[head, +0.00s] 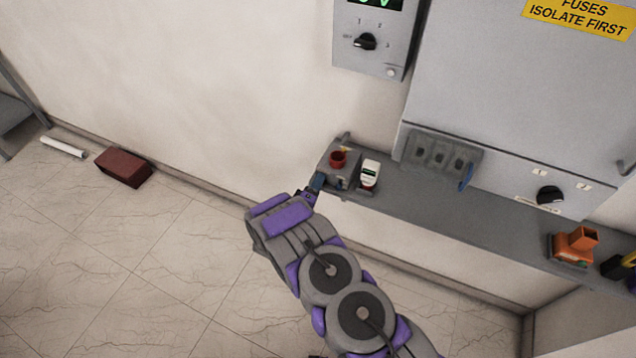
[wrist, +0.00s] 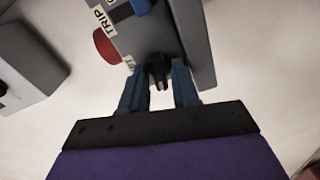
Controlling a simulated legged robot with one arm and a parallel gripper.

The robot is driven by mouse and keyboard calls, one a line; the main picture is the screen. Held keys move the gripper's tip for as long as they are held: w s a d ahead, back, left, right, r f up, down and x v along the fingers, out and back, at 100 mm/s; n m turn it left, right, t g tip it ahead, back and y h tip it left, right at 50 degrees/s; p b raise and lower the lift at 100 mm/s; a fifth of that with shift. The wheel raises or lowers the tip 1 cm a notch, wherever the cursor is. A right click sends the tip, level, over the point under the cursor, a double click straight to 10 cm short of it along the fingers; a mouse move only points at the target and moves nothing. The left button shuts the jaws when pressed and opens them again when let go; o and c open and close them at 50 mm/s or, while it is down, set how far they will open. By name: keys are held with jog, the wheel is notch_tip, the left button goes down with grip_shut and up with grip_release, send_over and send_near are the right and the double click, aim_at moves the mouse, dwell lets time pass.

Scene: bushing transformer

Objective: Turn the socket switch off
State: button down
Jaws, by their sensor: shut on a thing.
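A grey socket box (head: 342,178) with a red round part on top stands at the left end of the shelf. In the wrist view the grey box (wrist: 190,40) shows large, with a TRIP label, a red button (wrist: 107,45) and a blue part. A small black switch knob (wrist: 157,70) sticks out from its near face. My gripper (head: 317,184) is at the box's left side; in the wrist view its blue fingers (wrist: 157,85) stand on both sides of the knob, shut on it. The knob's exact angle is hard to read, and my gripper hides it in the head view.
A white device (head: 370,173) stands beside the box on the grey shelf (head: 440,217). A wall panel with a black dial (head: 366,41) hangs above. An orange part (head: 574,245) sits on the right. A dark red block (head: 123,167) lies on the floor.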

jog(key=shift+a+n, duration=0.25)
jog(key=shift+n, duration=0.95)
jog(key=c, duration=1.3)
grip_release()
jog(key=shift+o, duration=0.9)
jog(key=shift+w+a+f, duration=0.1)
jog(key=shift+a+f, duration=0.05)
jog(key=p+v, duration=0.1)
jog(key=v, duration=1.6)
jog(key=shift+s, duration=0.2)
jog(key=shift+a, duration=0.1)
